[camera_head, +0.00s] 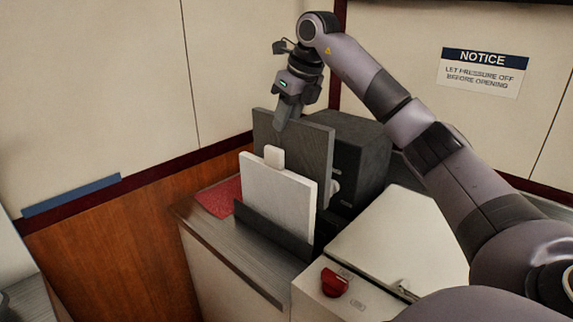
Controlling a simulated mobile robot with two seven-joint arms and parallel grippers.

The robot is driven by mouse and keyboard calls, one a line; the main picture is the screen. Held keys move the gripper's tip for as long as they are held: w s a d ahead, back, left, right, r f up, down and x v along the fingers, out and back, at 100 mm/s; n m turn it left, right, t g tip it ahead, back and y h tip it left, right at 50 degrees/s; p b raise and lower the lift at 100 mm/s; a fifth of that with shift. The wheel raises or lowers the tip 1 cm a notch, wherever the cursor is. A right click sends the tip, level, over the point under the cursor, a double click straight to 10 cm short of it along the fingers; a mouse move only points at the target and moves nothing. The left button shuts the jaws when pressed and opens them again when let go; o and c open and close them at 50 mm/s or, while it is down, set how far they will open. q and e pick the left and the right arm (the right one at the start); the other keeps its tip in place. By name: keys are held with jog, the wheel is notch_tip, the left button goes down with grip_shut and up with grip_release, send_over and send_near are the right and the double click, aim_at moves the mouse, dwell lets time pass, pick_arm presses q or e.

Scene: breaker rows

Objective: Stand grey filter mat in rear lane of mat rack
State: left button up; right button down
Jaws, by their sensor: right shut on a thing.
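My right gripper (281,122) reaches down from above and is shut on the top edge of the grey filter mat (313,150). The mat is a dark grey upright panel. It stands behind a white panel (280,195) that has a small white block (274,156) at its top edge. The white panel stands in the dark mat rack (272,232), whose low front wall shows. The grey mat's lower part is hidden behind the white panel, so I cannot tell whether it is seated in the rear lane. My left gripper is not in view.
A black box (362,150) stands close behind and right of the mat. A pale cabinet (390,240) with a red knob (334,282) is at right front. A red mat (220,197) lies left of the rack on the grey counter (225,240).

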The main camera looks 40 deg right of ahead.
aim_at(301, 121)
notch_tip(301, 121, down, 10)
jog(key=shift+r, duration=0.1)
dwell(0.4)
jog(key=shift+f+b, duration=0.2)
jog(key=shift+b, duration=0.1)
jog(key=c, duration=1.2)
grip_release()
jog(key=shift+o, duration=0.2)
jog(key=shift+s+r, duration=0.15)
jog(key=shift+r, duration=0.45)
jog(key=v, duration=0.9)
jog(key=shift+s+r, duration=0.15)
jog(key=shift+r, duration=0.2)
jog(key=shift+s+r, duration=0.3)
jog(key=shift+r, duration=0.35)
